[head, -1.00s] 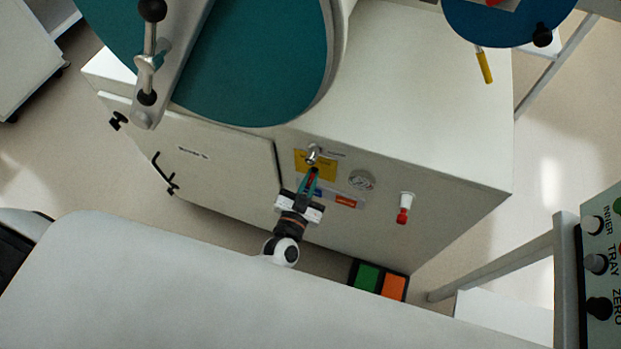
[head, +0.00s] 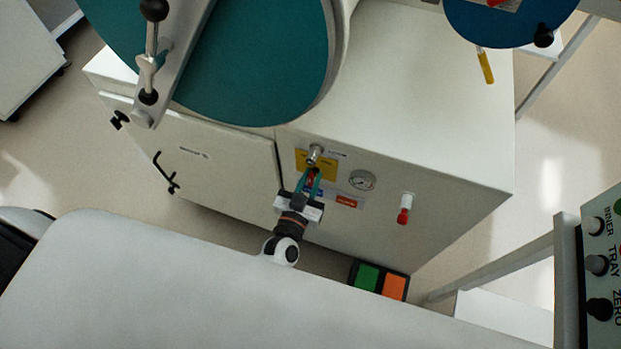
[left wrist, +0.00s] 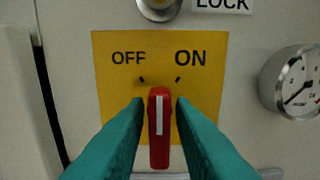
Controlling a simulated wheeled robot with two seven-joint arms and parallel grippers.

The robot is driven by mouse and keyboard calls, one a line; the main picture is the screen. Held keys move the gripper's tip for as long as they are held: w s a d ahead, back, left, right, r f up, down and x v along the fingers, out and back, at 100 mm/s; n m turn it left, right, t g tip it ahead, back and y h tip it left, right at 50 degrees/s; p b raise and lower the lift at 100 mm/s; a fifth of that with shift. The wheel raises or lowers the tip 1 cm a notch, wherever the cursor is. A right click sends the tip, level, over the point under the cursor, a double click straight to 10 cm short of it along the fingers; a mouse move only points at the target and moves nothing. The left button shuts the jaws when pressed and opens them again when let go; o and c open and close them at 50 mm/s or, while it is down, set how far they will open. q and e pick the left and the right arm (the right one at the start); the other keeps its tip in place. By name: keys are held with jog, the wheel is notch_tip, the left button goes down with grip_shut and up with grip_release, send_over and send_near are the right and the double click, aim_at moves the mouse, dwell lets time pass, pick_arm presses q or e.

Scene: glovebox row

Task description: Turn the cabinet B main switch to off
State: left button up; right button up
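The main switch is a red handle (left wrist: 160,148) with a white line, in front of a yellow plate (left wrist: 112,88) marked OFF on the left and ON on the right. In the left wrist view the handle stands upright, its top between the two marks. The yellow plate (head: 301,160) also shows on the cabinet front (head: 430,215) in the head view. My left gripper (head: 311,178) has its teal fingers on either side of the handle, with narrow gaps, so it looks open around it. My right gripper is not in view. No letter B is readable.
A round lock (head: 315,153) sits just above the switch, and a dial gauge (head: 362,181) to its right. A red-tipped lever (head: 404,210) is further right. The cabinet door (head: 215,168) with a black handle (head: 165,174) is left. Green and orange pedals (head: 380,281) lie below.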

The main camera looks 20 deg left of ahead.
pick_arm(q)
jog(key=shift+o, duration=0.7)
jog(key=s, duration=1.2)
jog(key=shift+a+b, duration=0.2)
jog(key=shift+b, duration=0.2)
jog(key=shift+f, duration=0.1)
